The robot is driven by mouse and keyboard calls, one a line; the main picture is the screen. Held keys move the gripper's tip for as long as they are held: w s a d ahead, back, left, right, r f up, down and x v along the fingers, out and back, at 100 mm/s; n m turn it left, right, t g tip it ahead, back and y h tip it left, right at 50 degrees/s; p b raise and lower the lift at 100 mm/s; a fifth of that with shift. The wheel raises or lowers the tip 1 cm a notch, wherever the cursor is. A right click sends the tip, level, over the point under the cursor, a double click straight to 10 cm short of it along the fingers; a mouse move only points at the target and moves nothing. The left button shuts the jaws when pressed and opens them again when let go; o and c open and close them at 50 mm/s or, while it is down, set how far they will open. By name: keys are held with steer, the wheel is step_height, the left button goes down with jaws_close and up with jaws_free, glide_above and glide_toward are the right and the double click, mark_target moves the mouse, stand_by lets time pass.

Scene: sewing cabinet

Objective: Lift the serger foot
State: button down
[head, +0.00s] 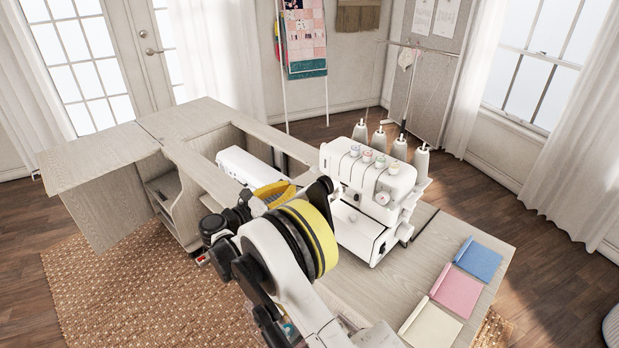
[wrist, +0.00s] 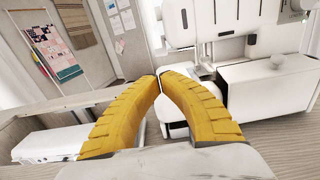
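The white serger (head: 372,190) stands on the wooden cabinet top, with several thread cones behind it. In the wrist view its white body (wrist: 265,92) fills the upper right, close beyond my fingers. I cannot clearly make out the serger foot or its lever; my fingers cover part of that area. My gripper (wrist: 160,77) has two yellow curved fingers whose tips come together with nothing seen held between them. In the head view my gripper (head: 273,190) is left of the serger's front, partly hidden by my arm.
A white sewing machine (head: 245,166) lies in the cabinet opening left of the serger. Blue (head: 478,258), pink (head: 457,289) and cream (head: 430,324) folded fabrics lie on the cabinet top at right. The cabinet's left leaf (head: 95,156) is clear.

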steer(key=shift+s+a+f, duration=0.1)
steer(key=shift+a+f, duration=0.2)
steer(key=b+x, duration=0.3)
steer(key=x, duration=0.6)
steer(key=shift+f, duration=0.1)
steer(key=shift+w+d+b, duration=0.35)
steer(key=shift+d, duration=0.05)
steer(key=shift+r, duration=0.2)
